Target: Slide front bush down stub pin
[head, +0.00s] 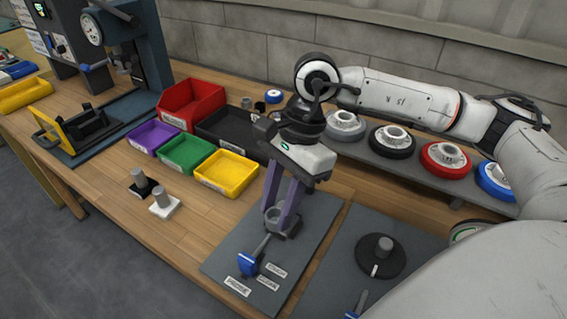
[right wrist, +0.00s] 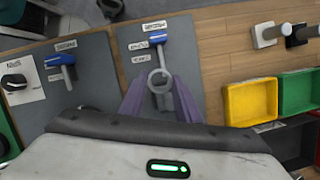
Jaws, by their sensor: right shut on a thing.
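My right gripper (head: 279,218) reaches down over a grey mat with purple fingers shut on a grey ring, which I take for the bush (head: 273,214). In the right wrist view the bush (right wrist: 161,77) is between the purple fingertips (right wrist: 160,88), its hole facing the camera. It lies over the inner end of a blue-handled lever (head: 250,261); I cannot tell whether it touches the lever. Two upright grey pins, on a black base (head: 139,190) and a white base (head: 164,208), stand apart to the left; which is the stub pin is unclear. My left gripper is not in view.
Purple (head: 153,137), green (head: 186,155) and yellow (head: 226,173) bins stand behind the pins, with a red bin (head: 190,103) further back. A black dial (head: 380,257) lies right. Several wheel-like discs line a grey shelf. Bare wood lies around the pins.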

